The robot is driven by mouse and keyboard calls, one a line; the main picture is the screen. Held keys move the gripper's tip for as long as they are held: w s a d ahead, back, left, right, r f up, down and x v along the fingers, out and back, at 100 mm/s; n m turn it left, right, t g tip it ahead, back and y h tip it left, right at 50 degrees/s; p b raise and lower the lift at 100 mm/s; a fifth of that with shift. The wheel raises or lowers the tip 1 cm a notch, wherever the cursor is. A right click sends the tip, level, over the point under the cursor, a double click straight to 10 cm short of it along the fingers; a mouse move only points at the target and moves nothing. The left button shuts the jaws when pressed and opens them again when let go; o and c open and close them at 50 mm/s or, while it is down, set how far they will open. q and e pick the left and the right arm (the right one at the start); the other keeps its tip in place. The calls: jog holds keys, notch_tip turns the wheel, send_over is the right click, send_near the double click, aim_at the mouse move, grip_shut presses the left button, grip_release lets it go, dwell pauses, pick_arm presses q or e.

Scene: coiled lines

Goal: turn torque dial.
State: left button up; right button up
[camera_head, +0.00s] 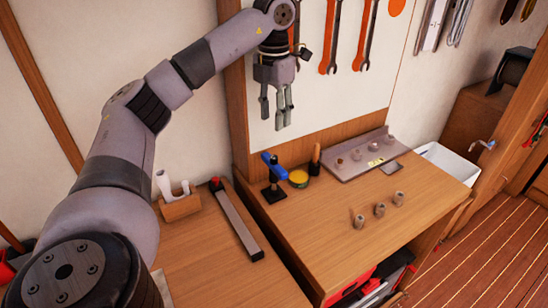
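No part is clearly marked as a torque dial, so I cannot tell for sure which one it is. A blue-handled tool (273,166) stands upright on a small black base on the workbench. A long grey bar (236,222) with a red knob (215,184) at its far end and a black near end lies on the bench to the left. My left gripper (275,118) hangs fingers down in front of the white tool board, above the blue-handled tool and apart from it. Its fingers are spread and nothing shows between them. My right gripper is not in view.
A yellow round tin (299,178) and a wooden-handled tool (315,160) stand behind. Small grey sockets (380,209) stand on the right bench. A grey tray (345,172) holds small parts. A wooden holder (180,208) stands left. The front right bench top is clear.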

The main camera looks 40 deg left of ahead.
pick_arm(q)
jog(key=b, duration=0.1)
send_over(274, 157)
notch_tip(274, 157, down, 5)
jog(key=shift+r, duration=0.1)
notch_tip(274, 157, down, 3)
jog(key=shift+r+b, duration=0.15)
jog(key=shift+b, duration=0.4)
notch_tip(274, 157, down, 4)
jog(key=shift+r, duration=0.25)
jog(key=shift+f, duration=0.5)
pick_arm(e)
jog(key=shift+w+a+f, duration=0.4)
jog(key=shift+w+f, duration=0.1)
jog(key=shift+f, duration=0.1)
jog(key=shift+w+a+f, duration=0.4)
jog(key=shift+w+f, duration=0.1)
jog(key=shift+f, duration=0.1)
pick_arm(q)
jog(key=shift+c, duration=0.5)
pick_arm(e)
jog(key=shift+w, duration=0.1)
pick_arm(q)
jog(key=c, duration=0.8)
grip_shut()
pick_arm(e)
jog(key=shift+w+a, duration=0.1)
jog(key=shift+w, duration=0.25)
